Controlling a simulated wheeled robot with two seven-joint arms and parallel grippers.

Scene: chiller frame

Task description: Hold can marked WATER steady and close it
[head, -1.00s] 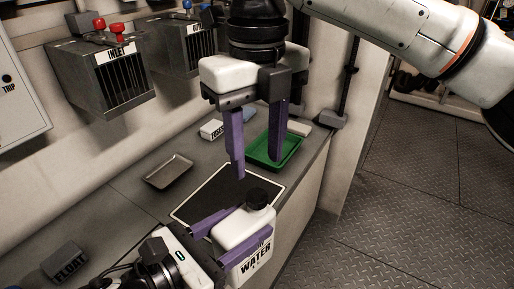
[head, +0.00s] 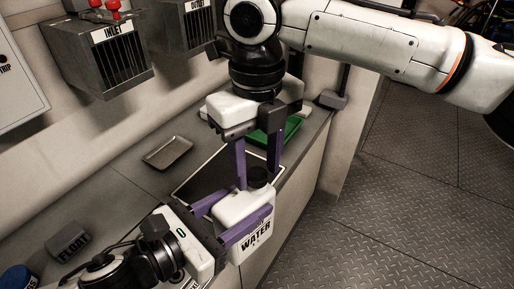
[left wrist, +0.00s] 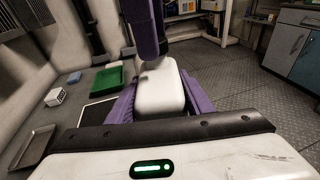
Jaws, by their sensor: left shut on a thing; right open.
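The white can marked WATER (head: 241,207) stands upright at the counter's front edge, with a black cap (head: 259,178) on top. How tightly the cap sits cannot be told. My left gripper (head: 246,207) is shut on the can's body, with a purple finger on either side. My right gripper (head: 257,179) points down from above, open, its two purple fingers on either side of the cap. Whether they touch it is unclear. In the left wrist view, the can (left wrist: 160,92) is between the left fingers, and a right finger hides its top.
A dark mat (head: 207,172) with a pale border lies behind the can. A metal tray (head: 167,152), a green tray (head: 284,136) and a grey FLOAT block (head: 70,240) are on the counter. The INLET box (head: 103,60) is on the wall. Open floor lies right.

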